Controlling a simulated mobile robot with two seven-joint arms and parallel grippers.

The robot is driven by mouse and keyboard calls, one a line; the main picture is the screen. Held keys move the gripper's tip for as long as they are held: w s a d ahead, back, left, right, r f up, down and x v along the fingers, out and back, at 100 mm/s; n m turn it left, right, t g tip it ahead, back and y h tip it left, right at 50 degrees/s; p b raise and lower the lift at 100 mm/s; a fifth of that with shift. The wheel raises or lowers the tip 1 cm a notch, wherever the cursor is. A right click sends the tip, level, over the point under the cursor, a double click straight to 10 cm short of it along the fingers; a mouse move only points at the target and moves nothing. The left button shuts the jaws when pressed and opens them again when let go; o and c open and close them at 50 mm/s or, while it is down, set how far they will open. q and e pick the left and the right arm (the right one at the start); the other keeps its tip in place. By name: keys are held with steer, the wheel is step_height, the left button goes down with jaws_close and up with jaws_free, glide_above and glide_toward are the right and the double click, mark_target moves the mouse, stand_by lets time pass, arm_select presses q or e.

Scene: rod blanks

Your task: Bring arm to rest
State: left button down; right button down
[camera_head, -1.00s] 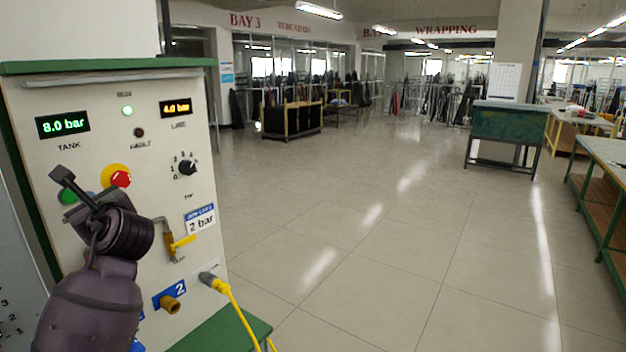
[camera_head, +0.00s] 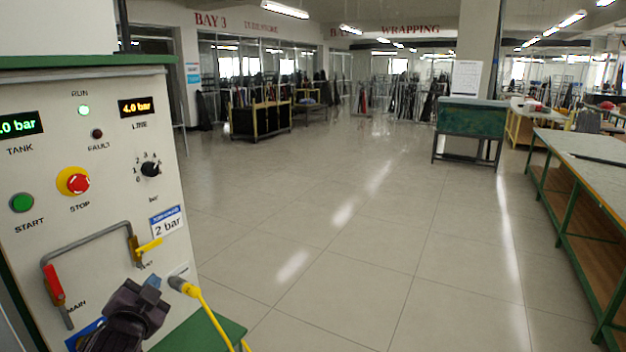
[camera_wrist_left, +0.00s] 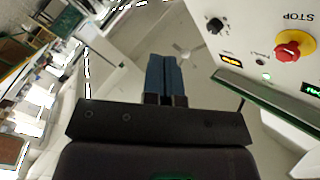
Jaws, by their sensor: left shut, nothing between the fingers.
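My left gripper (camera_head: 150,284) is low at the left of the head view, in front of the lower part of a cream control panel (camera_head: 105,200). It is shut and empty. In the left wrist view its blue fingers (camera_wrist_left: 166,78) lie together, with floor beyond them and the panel at the upper right. The gripper and wrist hide part of the panel's bottom, near the blue plate. My right gripper is not in view.
The panel carries a red stop button (camera_head: 78,184), a red-handled valve (camera_head: 54,285), a yellow lever (camera_head: 149,245) and a yellow cable (camera_head: 205,308). A green-framed workbench (camera_head: 590,160) stands at the right. The floor (camera_head: 330,250) between is clear.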

arm_select(q)
steer(key=s+d+f+n+g+h+b, duration=0.1)
steer(key=s+d+f+n+g, duration=0.1)
steer(key=s+f, duration=1.1)
steer(key=s+d+f+n+g+h+b, duration=0.1)
steer(key=s+f+n+g, duration=0.3)
steer(key=s+f, duration=1)
step_height(320, 180, down, 3)
steer(key=shift+s+d+r+n, duration=0.1)
steer(key=shift+s+d+n, duration=0.1)
steer(key=shift+d+n, duration=0.45)
steer(key=shift+d, duration=0.1)
